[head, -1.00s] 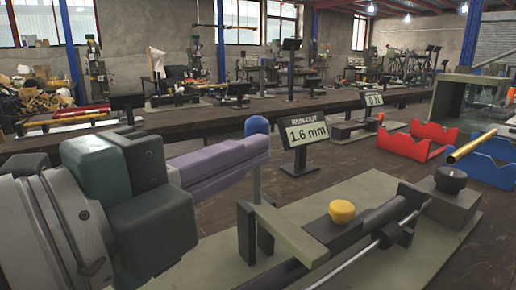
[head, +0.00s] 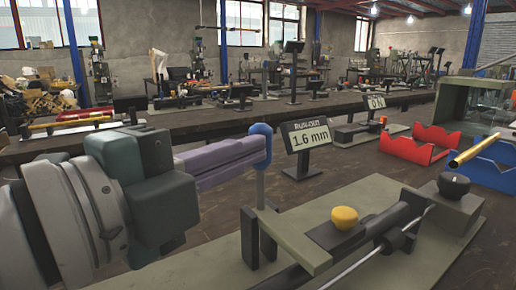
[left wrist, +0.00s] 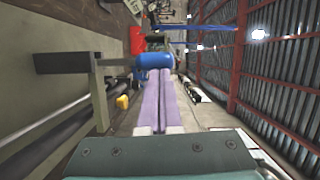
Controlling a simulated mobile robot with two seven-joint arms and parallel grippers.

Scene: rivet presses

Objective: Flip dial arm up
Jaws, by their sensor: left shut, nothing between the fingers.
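The dial arm (head: 298,243) is an olive bar lying low between two dark posts on the press fixture. A thin upright rod with a blue knob (head: 262,129) rises from its end. In the left wrist view the blue knob (left wrist: 155,62) sits right at the fingertips. My left gripper (head: 262,150), with lilac fingers, is shut and empty; its tips overlap the knob in the head view, and I cannot tell whether they touch it. My right gripper is not in view.
A yellow knob (head: 344,217) and a dark cylinder lie along the fixture's base plate (head: 372,190), with a black dial (head: 453,184) at its right end. A 1.6 mm display (head: 308,138) stands behind. Red (head: 420,143) and blue (head: 492,162) cradles are at right, the blue one bearing a brass rod (head: 472,152).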

